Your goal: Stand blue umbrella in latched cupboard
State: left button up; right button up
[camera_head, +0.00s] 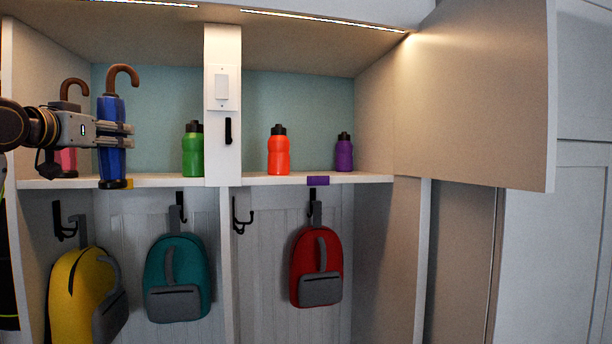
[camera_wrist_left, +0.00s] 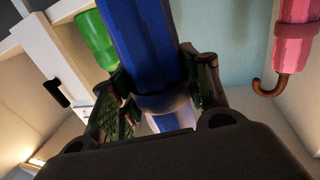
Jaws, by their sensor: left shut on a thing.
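The blue umbrella (camera_head: 111,110) is furled, upright, with a brown crook handle on top. It also shows between the fingers in the left wrist view (camera_wrist_left: 143,40). My left gripper (camera_head: 120,135) is shut around its shaft and holds it at the front of the left upper compartment. Its lower end is level with the shelf edge (camera_head: 160,181); I cannot tell whether it touches. A pink umbrella (camera_head: 66,160) stands behind my gripper, partly hidden. The cupboard door (camera_head: 460,95) at the upper right stands open. A latch-like black handle (camera_head: 228,131) is on the central post. My right gripper is not in view.
A green bottle (camera_head: 193,150) stands in the left compartment, right of the umbrella. An orange bottle (camera_head: 278,150) and a purple bottle (camera_head: 344,153) stand in the right compartment. Yellow (camera_head: 78,290), teal (camera_head: 178,270) and red (camera_head: 316,258) backpacks hang below.

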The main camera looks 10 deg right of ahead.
pick_arm(q)
jog(key=s+d+f+y, duration=0.1)
jog(key=s+d+f, duration=0.2)
jog(key=f, duration=2.1)
jog(key=s+d+f+n+y, duration=0.1)
jog(key=s+d+f, duration=0.2)
jog(key=f, duration=2.1)
jog(key=s+d+f+y, duration=0.1)
jog(key=s+d+f, duration=0.3)
jog(key=s+f, duration=0.6)
notch_tip(320, 180, down, 14)
jog(key=shift+s+f+n, duration=0.1)
jog(key=shift+s+n, duration=0.1)
jog(key=shift+n, duration=0.2)
jog(key=shift+f+b, duration=0.4)
